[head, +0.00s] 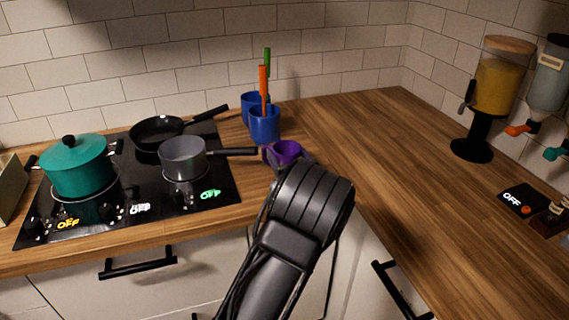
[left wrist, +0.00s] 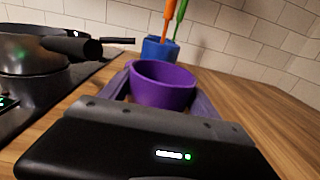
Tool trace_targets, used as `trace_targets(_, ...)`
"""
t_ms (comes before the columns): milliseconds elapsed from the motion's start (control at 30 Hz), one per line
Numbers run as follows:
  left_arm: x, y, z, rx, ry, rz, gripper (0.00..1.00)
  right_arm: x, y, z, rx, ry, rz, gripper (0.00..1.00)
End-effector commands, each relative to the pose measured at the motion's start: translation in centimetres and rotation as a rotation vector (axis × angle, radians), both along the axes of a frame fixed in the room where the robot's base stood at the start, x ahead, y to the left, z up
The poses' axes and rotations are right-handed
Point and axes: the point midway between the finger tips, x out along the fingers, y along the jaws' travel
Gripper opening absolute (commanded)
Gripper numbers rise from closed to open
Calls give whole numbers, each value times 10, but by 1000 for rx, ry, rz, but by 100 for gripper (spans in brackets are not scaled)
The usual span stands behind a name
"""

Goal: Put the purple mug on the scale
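The purple mug (head: 287,150) stands upright on the wooden counter, right of the cooktop and in front of the blue containers. It also shows in the left wrist view (left wrist: 162,84). My left gripper (head: 285,155) reaches it from the front, with one finger on each side of the mug (left wrist: 160,90). The fingers are spread wide, and I cannot tell whether they touch the mug. A flat black square pad with a lit "OFF" (head: 516,196), which looks like the scale, lies on the counter at the right. My right gripper is not in view.
A grey saucepan (head: 183,158) has its handle pointing toward the mug. A teal pot (head: 78,168) and black pan (head: 157,132) share the cooktop. Blue containers (head: 264,126) hold orange and green utensils. A dispenser (head: 495,85) stands at right. The counter between mug and pad is clear.

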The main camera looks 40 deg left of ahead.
Motion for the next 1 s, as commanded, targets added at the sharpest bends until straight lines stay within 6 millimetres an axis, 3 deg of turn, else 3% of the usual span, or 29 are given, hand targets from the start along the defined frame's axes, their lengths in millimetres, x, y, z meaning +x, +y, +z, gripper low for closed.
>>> trace_targets(733,0,0,1,1,-2,1,7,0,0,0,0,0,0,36)
trace_targets(1000,0,0,8,1,-4,1,6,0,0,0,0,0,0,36)
